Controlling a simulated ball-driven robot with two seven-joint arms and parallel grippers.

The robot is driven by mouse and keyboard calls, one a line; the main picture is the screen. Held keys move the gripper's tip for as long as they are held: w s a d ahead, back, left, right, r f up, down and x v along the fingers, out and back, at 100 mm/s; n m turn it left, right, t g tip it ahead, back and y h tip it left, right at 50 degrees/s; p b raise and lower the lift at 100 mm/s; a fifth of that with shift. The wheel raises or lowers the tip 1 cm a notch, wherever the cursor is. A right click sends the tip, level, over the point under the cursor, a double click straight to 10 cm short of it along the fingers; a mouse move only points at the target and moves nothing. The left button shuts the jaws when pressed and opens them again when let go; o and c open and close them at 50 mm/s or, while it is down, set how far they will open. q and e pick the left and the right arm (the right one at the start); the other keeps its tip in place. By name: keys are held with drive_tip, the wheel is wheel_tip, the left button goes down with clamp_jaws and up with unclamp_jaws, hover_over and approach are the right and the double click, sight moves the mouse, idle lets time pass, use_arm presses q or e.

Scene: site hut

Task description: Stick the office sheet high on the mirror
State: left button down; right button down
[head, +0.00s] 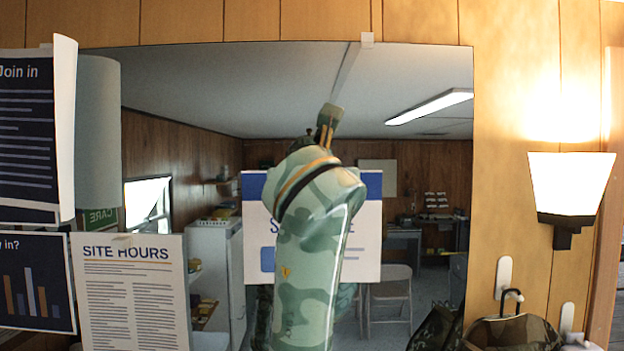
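The mirror (220,90) hangs on the wood-panelled wall and reflects the room behind me. A white sheet with a blue top band (365,245) appears upright and flat in front of the glass. Its large lettering starts with S and ends with E; my camouflage arm hides the middle. That arm rises from the bottom, slightly left of centre, and seems to be my left. Its small gripper (328,118) points up above the sheet's top edge. I cannot tell whether its fingers are open. No contact with the sheet is visible. My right gripper is not seen.
A SITE HOURS sheet (135,300), a chart poster (35,285) and a curling "Join in" sheet (30,140) crowd the left. A lit wall lamp (570,185) and a camouflage item on a hook (512,332) are at right.

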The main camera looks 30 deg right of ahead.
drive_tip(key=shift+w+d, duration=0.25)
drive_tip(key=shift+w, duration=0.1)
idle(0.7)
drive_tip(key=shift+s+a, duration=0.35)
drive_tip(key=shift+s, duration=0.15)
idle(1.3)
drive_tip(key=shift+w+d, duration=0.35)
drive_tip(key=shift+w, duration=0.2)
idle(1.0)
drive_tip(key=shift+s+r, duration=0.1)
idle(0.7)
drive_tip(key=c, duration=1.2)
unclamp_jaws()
